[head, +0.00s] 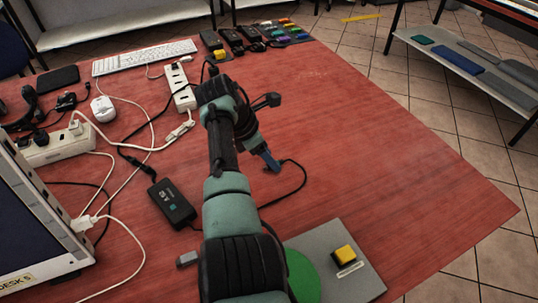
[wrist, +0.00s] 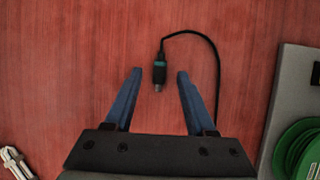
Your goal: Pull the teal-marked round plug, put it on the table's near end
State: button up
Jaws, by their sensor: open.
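A black plug with a teal band (wrist: 159,68) lies on the bare red table in the wrist view. Its metal tip points toward my gripper's palm, and it is in no socket. Its black cable loops up and right, then down; the cable also shows in the head view (head: 304,179). My gripper (wrist: 160,73) is open, with one blue finger on each side of the plug in the picture and neither seen touching it. How high the fingers are above the table I cannot tell. In the head view my gripper (head: 268,158) hides the plug.
A black power adapter (head: 172,203) lies left of my arm. White power strips (head: 177,82) (head: 58,146) and tangled cables fill the left. A grey board (head: 352,284) with a green disc (head: 302,277) and yellow block (head: 345,254) is at the front. The table's right side is clear.

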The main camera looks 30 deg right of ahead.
jog(key=p+v, duration=0.2)
jog(key=v, duration=1)
jog(key=shift+a+r+p, duration=0.15)
jog(key=shift+r+p, duration=0.1)
jog(key=shift+p, duration=0.05)
jog(key=w+a+r+m+t, duration=0.2)
jog(key=w+r+m+t, duration=0.1)
jog(key=r+t, duration=0.3)
jog(key=w+a+r+m+t, duration=0.2)
jog(key=r+m+t, duration=0.1)
jog(key=r, duration=0.4)
jog(key=w+a+r+m+t, duration=0.2)
jog(key=w+r+m+t, duration=0.1)
jog(key=r+t, duration=0.3)
jog(key=s+a+r+m+t+y, duration=0.2)
jog(key=s+a+r+m+t, duration=0.15)
jog(key=s+r, duration=0.55)
jog(key=s+a+r+m+t+y, duration=0.1)
jog(key=s+a+r+m+t, duration=0.1)
jog(key=s+a+r+t, duration=0.45)
jog(key=s+a+r+m+t+y, duration=0.1)
jog(key=s+r+m+t+y, duration=0.15)
jog(key=s+r, duration=0.8)
notch_tip(320, 180, up, 17)
jog(key=p, duration=1.6)
jog(key=shift+w+m, duration=0.3)
jog(key=shift+d+f+h, duration=0.15)
jog(key=shift+f+h, duration=0.05)
jog(key=shift+h, duration=0.05)
